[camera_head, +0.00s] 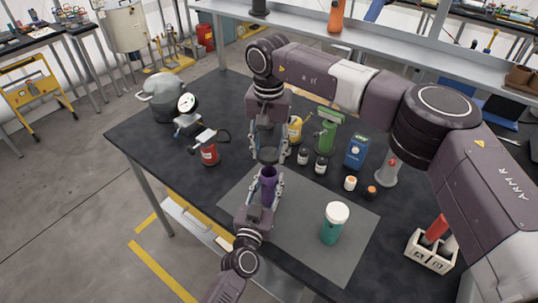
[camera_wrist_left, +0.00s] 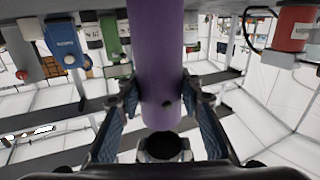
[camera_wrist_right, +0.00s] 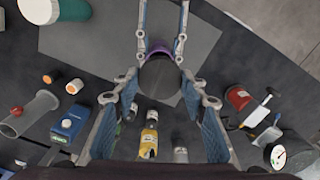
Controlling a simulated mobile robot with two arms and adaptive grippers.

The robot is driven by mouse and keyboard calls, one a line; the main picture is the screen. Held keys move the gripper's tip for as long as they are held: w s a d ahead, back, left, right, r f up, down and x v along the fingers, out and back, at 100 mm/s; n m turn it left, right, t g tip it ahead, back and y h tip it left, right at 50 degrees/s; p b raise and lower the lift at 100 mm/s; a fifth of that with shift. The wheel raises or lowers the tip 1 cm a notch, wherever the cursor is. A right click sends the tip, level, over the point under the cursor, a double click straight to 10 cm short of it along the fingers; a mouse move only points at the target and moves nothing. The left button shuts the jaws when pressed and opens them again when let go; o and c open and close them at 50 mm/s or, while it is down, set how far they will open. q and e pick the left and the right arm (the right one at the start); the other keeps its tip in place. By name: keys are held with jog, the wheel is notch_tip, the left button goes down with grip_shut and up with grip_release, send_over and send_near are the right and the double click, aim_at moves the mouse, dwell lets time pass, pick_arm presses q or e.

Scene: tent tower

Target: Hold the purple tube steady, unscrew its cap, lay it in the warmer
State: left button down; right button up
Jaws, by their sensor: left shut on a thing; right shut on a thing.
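The purple tube (camera_head: 268,185) stands upright above the grey mat, held by my left gripper (camera_head: 266,188), which comes up from the bottom. In the left wrist view the purple tube (camera_wrist_left: 158,50) passes between both fingers. The dark cap (camera_head: 268,154) is at the tube's top. My right gripper (camera_head: 269,148) points down over it, and in the right wrist view its fingers are shut on the dark cap (camera_wrist_right: 160,78). A purple rim (camera_wrist_right: 179,47) shows beside the cap. Whether the thread is loose cannot be seen. I cannot identify the warmer with certainty.
A teal jar with white lid (camera_head: 334,224) stands on the grey mat (camera_head: 300,245). A white block holder (camera_head: 432,262) is at the right. Small bottles, a blue box (camera_head: 356,150), a red can (camera_head: 210,154) and a gauge device (camera_head: 187,104) stand around. The mat's front is clear.

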pick_arm(q)
jog(key=c, duration=1.3)
grip_release()
jog(key=shift+o, duration=0.2)
